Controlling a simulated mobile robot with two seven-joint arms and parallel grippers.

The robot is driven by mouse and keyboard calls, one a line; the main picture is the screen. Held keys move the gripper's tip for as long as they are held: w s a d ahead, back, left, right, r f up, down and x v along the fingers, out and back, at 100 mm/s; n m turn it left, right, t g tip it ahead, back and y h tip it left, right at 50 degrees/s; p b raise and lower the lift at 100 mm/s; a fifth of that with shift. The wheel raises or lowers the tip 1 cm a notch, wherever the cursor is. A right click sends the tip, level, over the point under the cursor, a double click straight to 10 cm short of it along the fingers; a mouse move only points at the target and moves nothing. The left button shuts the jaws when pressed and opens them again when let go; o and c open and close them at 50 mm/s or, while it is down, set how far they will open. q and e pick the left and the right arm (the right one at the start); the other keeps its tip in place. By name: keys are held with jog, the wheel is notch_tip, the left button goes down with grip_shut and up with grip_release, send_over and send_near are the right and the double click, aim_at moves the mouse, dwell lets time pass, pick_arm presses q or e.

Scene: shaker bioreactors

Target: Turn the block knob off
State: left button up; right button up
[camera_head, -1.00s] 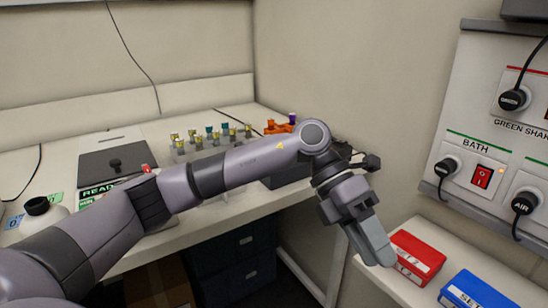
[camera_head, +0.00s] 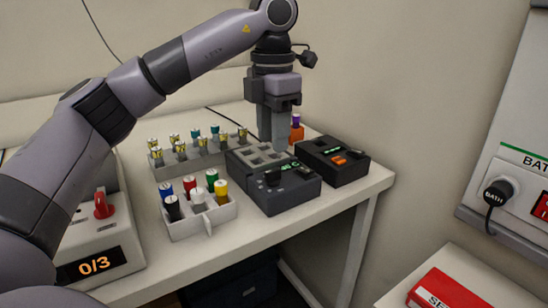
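The dark grey heating block (camera_head: 290,199) stands on the white bench, with empty wells on top at the back. A black knob (camera_head: 272,178) sits on its front part, beside a small green-lit display (camera_head: 291,166). The knob's exact setting is too small to read. My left gripper (camera_head: 272,146) points down above the back part of the block, behind the knob and apart from it. Its two fingers are close together, and I cannot tell whether there is a gap between them. They seem to hold nothing. My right gripper is not in view.
A second dark device (camera_head: 333,163) with an orange switch stands right of the block. Left are a rack of colour-capped vials (camera_head: 206,218), a back rack (camera_head: 158,162) and a device reading 0/3 (camera_head: 95,264). A red box (camera_head: 445,290) lies lower right.

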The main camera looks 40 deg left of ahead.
aim_at(273, 170)
pick_arm(q)
notch_tip(273, 170, down, 7)
jog(key=shift+s+r+b, duration=0.1)
jog(key=shift+b, duration=0.2)
grip_shut()
